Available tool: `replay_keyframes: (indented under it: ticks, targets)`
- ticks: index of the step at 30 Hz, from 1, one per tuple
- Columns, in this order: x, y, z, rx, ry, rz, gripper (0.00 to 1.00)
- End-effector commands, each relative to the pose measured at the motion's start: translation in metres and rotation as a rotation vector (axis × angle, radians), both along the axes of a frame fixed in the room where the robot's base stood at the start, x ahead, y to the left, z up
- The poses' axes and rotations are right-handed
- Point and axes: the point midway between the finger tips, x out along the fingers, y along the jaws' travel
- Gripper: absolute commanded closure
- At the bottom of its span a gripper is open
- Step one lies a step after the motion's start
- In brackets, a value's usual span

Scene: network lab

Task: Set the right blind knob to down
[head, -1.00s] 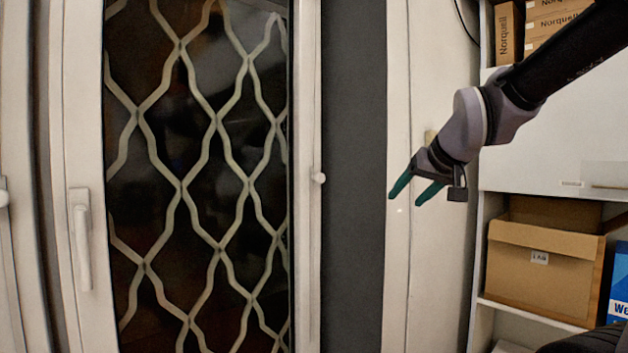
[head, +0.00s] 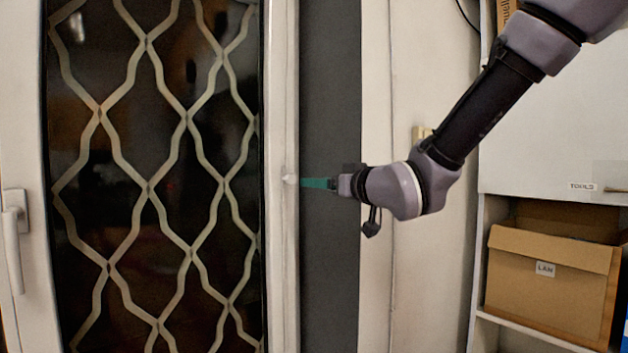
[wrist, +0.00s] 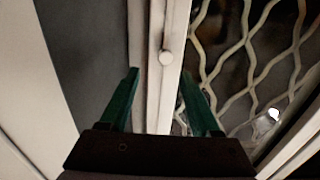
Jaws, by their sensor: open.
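The blind knob (head: 291,179) is a small pale round knob on the white frame at the right side of the glass panel. It also shows in the wrist view (wrist: 166,57), whole and uncovered. My gripper (head: 303,183) points level to the left, with its green fingertips close to the knob in the head view. In the wrist view my gripper (wrist: 158,71) is open and empty. The knob appears between the lines of the two fingers, just beyond their tips. I cannot tell whether a fingertip touches it.
The glass panel (head: 172,250) has a pale lattice and a white handle (head: 14,235) at left. A dark grey strip (head: 330,280) lies right of the frame. A shelf at right holds a cardboard LAN box (head: 545,270).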

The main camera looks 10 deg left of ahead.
Motion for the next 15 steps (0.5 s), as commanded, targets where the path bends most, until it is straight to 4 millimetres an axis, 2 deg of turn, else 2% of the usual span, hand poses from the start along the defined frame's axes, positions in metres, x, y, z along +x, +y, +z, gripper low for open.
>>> replay_keyframes:
  ticks: [1,5,15]
  targets:
    - [-0.004,0.008,-0.001,0.005,-0.012,0.018,0.36]
    - [-0.003,0.02,-0.001,0.012,-0.027,0.033,0.36]
    - [0.037,0.066,0.0,0.013,-0.027,0.033,0.36]
